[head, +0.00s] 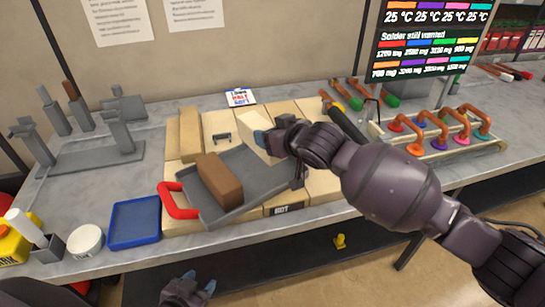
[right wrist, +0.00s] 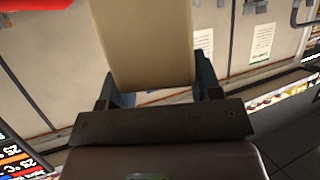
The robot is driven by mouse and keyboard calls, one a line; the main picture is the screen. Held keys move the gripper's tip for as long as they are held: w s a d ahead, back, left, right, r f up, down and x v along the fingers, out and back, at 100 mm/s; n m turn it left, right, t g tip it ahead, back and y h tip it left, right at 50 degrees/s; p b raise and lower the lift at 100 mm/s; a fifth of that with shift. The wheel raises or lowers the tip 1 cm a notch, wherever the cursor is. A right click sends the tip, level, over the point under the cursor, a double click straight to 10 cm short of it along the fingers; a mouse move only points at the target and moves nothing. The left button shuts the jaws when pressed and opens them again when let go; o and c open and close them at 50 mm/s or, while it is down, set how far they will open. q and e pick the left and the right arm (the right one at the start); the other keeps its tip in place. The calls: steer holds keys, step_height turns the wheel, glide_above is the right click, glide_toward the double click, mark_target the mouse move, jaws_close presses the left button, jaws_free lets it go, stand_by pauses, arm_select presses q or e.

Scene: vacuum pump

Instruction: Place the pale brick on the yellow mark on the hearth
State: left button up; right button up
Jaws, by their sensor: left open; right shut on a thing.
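The pale brick (head: 251,123) is held in my right gripper (head: 270,140), above the back middle of the hearth. It fills the upper middle of the right wrist view (right wrist: 145,40), between the two fingers of the right gripper (right wrist: 160,80). The hearth (head: 318,185) is a bed of pale blocks on the grey bench. I cannot make out the yellow mark; the brick, the pan or my right arm may cover it. My left gripper (head: 199,284) is open and empty at the bottom of the head view, in front of the bench.
A grey pan (head: 255,170) with a red handle (head: 177,200) holds a brown brick (head: 219,180) over the front of the hearth. A blue tray (head: 135,221) lies left. Copper pipes (head: 430,128) stand right. A grey rack (head: 90,153) stands back left.

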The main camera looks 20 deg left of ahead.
steer(key=shift+f, duration=3.45)
steer(key=shift+f, duration=0.1)
steer(key=o, duration=1.5)
steer(key=shift+f, duration=0.15)
steer(key=shift+o, duration=0.2)
steer(key=shift+f+b, duration=0.15)
steer(key=shift+b, duration=0.2)
steer(key=p+v, duration=0.1)
steer(key=v, duration=1)
steer(key=shift+w, duration=0.2)
steer(key=shift+d, duration=0.1)
